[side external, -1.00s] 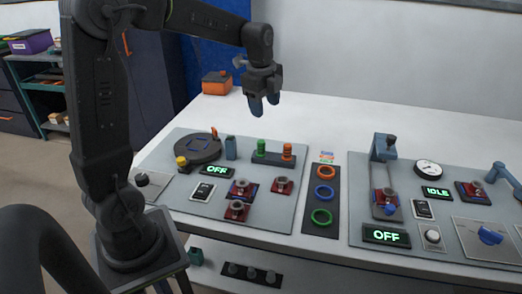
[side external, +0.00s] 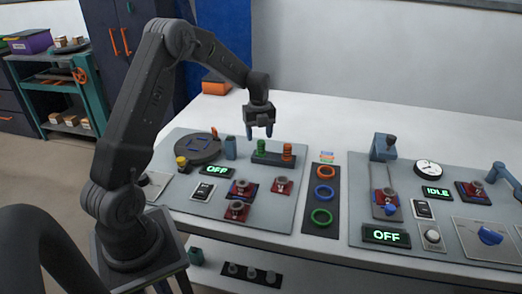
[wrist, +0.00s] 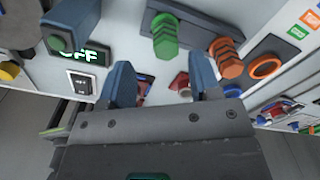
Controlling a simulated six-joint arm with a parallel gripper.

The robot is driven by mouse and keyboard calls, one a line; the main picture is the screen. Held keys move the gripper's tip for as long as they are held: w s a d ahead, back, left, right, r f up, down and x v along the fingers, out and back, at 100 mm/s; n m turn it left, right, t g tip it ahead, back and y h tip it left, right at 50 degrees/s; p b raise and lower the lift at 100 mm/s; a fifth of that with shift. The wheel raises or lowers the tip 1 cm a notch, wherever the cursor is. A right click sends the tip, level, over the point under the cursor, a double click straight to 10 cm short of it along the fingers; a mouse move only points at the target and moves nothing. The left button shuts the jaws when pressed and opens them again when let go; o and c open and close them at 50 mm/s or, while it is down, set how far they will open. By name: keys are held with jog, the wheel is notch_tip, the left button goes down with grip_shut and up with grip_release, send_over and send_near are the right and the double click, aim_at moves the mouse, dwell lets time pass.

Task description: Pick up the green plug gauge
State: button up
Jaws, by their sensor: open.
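The green plug gauge (side external: 262,146) stands upright at the left end of a dark holder (side external: 270,158) on the grey panel. It also shows in the wrist view (wrist: 165,36), ahead of the fingers. An orange plug gauge (side external: 287,151) stands in the same holder to its right, and shows in the wrist view (wrist: 226,58). My gripper (side external: 259,136) points down with its two blue fingers apart, and appears above the holder in the side view. In the wrist view my gripper (wrist: 161,80) is empty, and the green gauge lies beyond the fingertips, apart from them.
A blue block (side external: 231,148) and a dark round turntable (side external: 197,149) are left of the holder. Red fixtures (side external: 243,188) sit in front. A black strip with coloured rings (side external: 322,192) lies right.

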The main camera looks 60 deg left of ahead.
aim_at(261, 141)
jog(key=shift+w+d+f, duration=0.1)
jog(key=shift+w+f, duration=0.1)
jog(key=shift+f, duration=1.25)
jog(key=shift+w+f, duration=0.15)
jog(key=shift+f, duration=1.25)
jog(key=c, duration=1)
